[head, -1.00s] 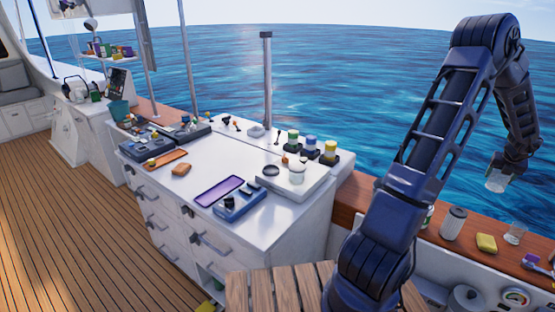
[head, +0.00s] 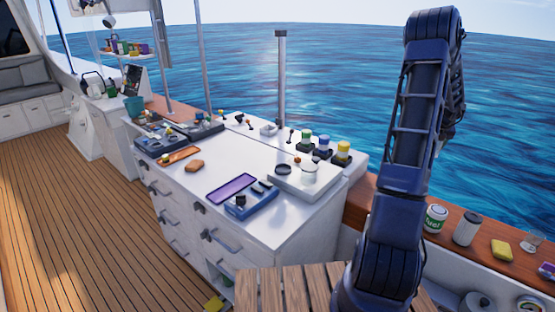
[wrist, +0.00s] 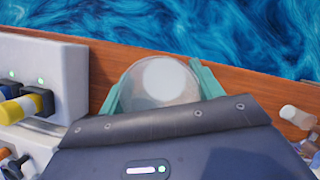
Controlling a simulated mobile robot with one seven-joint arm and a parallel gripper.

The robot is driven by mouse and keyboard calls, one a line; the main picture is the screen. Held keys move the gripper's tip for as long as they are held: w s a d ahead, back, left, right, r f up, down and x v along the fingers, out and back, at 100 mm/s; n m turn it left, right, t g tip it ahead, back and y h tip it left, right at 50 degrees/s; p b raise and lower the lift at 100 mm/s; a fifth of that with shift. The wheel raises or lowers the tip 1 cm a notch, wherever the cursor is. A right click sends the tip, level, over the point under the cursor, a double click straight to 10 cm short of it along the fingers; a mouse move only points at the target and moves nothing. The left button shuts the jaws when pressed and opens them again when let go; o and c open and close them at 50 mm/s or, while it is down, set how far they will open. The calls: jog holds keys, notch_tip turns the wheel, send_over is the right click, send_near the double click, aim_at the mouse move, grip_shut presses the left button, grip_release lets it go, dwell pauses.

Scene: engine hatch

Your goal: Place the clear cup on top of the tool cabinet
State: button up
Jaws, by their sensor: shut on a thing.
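The clear cup (wrist: 150,88) is held between the teal fingers of my gripper (wrist: 158,80) in the wrist view. Its round, see-through body shows with a pale disc in the middle. In the head view my raised arm hides the gripper and the cup. The tool cabinet (head: 275,160) is white with drawers and stands left of my arm in the head view. Its top has a bare white area between the objects.
On the cabinet are a purple-screened tablet (head: 232,188), a blue box (head: 250,200), a white tray (head: 293,187) and several capped jars (head: 343,151). The wooden rail (head: 367,192) holds a fuel can (head: 435,219), a grey can (head: 466,231), a yellow sponge (head: 501,248) and a glass (head: 532,241).

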jog(key=w+a+r+n+y, duration=0.15)
jog(key=w+a, duration=0.45)
jog(key=a, duration=0.6)
jog(key=w+a+r+n, duration=0.15)
jog(key=w+a, duration=0.45)
jog(key=a, duration=0.7)
jog(key=w+a+r+n, duration=0.1)
jog(key=w+a+n, duration=0.1)
jog(key=w+a, duration=0.75)
jog(key=s+a+r+n+y, duration=0.2)
jog(key=a+n, duration=0.1)
jog(key=a, duration=2.6)
jog(key=s+a+r+n, duration=0.15)
jog(key=s+a, duration=0.45)
jog(key=a, duration=0.7)
jog(key=s+a+r+n+y, duration=0.15)
jog(key=s+a, duration=0.45)
jog(key=a, duration=0.7)
jog(key=s+a+r+n, duration=0.15)
jog(key=s+a, duration=0.45)
jog(key=a, duration=0.7)
jog(key=shift+n+g, duration=0.4)
jog(key=shift+n, duration=0.05)
jog(key=f, duration=2)
jog(key=shift+s+a+f, duration=0.1)
jog(key=shift+s+a, duration=0.1)
jog(key=shift+f, duration=0.15)
